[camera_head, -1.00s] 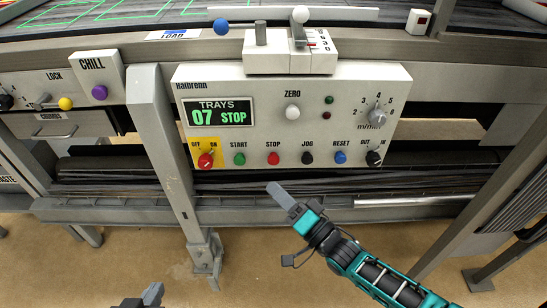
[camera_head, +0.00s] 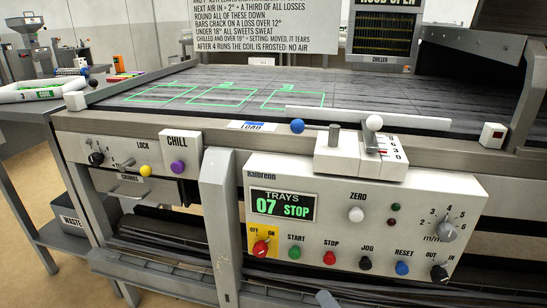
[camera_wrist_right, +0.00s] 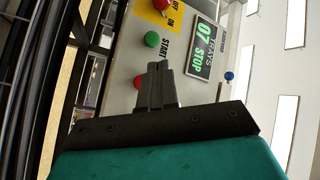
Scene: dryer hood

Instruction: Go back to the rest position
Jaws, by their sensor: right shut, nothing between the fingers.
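My right gripper (camera_wrist_right: 155,85) is shut and empty in the right wrist view, its two fingers together. In the head view only the tip of my right gripper (camera_head: 326,299) shows at the bottom edge, below the control panel (camera_head: 337,250). In the wrist view the panel's green START button (camera_wrist_right: 152,39) and red STOP button (camera_wrist_right: 138,82) appear beyond the fingers; I see no clear contact. My left gripper is out of view.
The panel display (camera_head: 283,206) reads "07 STOP". A grey post (camera_head: 220,225) stands left of the panel. The belt (camera_head: 350,90) with green outlines lies above. A waste bin (camera_head: 72,221) and a side table are at the left.

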